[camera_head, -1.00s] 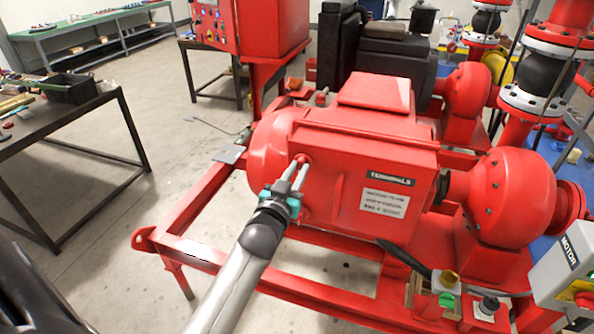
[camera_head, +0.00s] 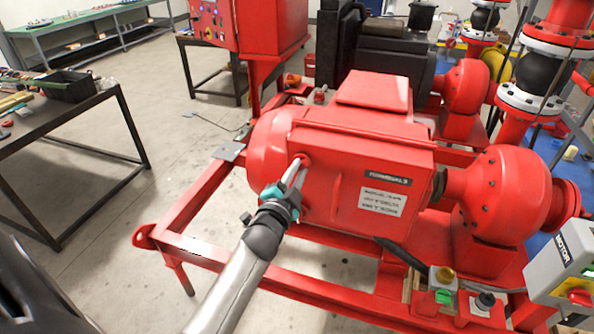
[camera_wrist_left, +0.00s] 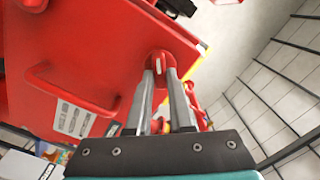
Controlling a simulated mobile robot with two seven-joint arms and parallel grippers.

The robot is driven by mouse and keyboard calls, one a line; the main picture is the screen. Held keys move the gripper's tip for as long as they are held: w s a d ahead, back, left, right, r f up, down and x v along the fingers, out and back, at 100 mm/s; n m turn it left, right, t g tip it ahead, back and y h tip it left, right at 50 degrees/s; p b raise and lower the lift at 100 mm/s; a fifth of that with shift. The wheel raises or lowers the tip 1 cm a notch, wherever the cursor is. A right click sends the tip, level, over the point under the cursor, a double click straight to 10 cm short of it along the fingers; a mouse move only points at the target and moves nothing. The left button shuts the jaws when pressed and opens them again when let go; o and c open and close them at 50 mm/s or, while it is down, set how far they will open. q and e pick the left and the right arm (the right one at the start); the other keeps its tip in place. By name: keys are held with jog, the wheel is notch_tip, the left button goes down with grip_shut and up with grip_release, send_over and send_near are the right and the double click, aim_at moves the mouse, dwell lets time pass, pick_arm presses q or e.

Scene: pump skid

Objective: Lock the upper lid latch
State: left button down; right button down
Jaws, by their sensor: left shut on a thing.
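The red terminal box (camera_head: 350,165) with its TERMINALS label sits on the red motor in the head view. The upper lid latch (camera_wrist_left: 161,62) is a small red, rounded piece at the box's upper left corner. My left gripper (camera_head: 299,166) reaches up to it from below and is shut on it. In the left wrist view, the two gripper fingers (camera_wrist_left: 161,84) stand on either side of the latch and partly hide it. The latch's exact angle is hard to tell. My right gripper is not in view.
A red handle (camera_wrist_left: 65,92) stands out from the lid near the fingers. The red skid rail (camera_head: 280,285) runs below my left arm. A switch box marked MOTOR (camera_head: 565,262) stands at the right. A dark workbench (camera_head: 60,125) is at the left, with open floor between.

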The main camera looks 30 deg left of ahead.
pick_arm(q)
jog(key=m, duration=0.3)
jog(key=shift+f+m, duration=0.1)
jog(key=shift+m, duration=2.1)
jog(key=c, duration=0.8)
grip_release()
jog(key=shift+s+d+f, duration=0.1)
jog(key=b+v, duration=0.2)
jog(key=v, duration=1.3)
jog(key=shift+b, duration=0.4)
jog(key=shift+f, duration=0.1)
